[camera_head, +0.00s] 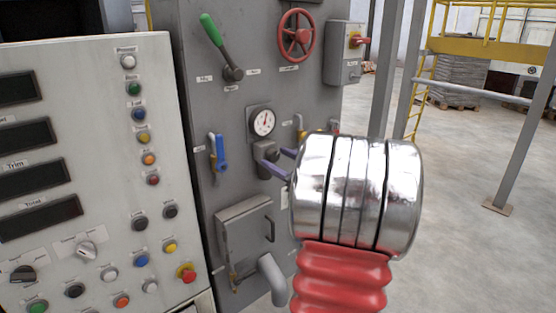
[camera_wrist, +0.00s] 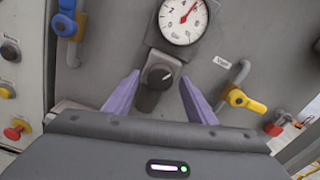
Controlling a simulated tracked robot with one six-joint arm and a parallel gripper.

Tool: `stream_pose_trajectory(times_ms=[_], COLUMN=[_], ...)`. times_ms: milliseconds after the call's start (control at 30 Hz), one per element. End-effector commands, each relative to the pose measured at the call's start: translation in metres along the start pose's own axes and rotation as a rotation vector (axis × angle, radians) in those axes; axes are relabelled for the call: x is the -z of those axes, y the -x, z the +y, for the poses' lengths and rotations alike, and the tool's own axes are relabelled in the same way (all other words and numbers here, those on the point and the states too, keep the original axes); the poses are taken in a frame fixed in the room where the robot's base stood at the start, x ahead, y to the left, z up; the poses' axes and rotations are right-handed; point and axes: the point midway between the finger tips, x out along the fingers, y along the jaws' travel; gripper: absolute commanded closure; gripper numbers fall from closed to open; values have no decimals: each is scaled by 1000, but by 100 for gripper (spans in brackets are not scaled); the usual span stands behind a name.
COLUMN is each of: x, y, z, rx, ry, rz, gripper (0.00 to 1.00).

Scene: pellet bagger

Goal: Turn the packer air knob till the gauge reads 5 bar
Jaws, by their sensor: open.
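The pressure gauge (camera_head: 263,122) is a round white dial on the grey cabinet. In the wrist view the gauge (camera_wrist: 182,20) is cut off at the top, and its red needle points up and right; I cannot read the exact value. Below it, on a grey housing, is the dark round air knob (camera_wrist: 158,76) with a light pointer mark. My gripper (camera_wrist: 159,80) is open, with one purple finger on each side of the knob. I see no clear contact with it. In the head view my gripper (camera_head: 271,158) reaches the housing and the knob is hard to make out.
A blue-handled valve (camera_head: 218,153) is left of the gauge, and a yellow valve (camera_wrist: 240,99) is right of the knob. A green-handled lever (camera_head: 221,46) and red handwheel (camera_head: 296,35) are above. A grey box (camera_head: 243,232) sits below. A button panel (camera_head: 90,180) stands at left.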

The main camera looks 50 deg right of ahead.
Motion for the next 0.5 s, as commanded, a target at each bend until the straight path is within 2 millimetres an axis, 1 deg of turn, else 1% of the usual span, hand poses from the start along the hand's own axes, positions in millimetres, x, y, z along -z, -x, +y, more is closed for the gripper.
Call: stream_pose_trajectory(times_ms=[100,367,500], x=[0,0,0], y=[-6,-6,-6], z=[0,0,0], rx=[0,0,0], ry=[-1,0,0], rz=[1,1,1], gripper=[49,49,58])
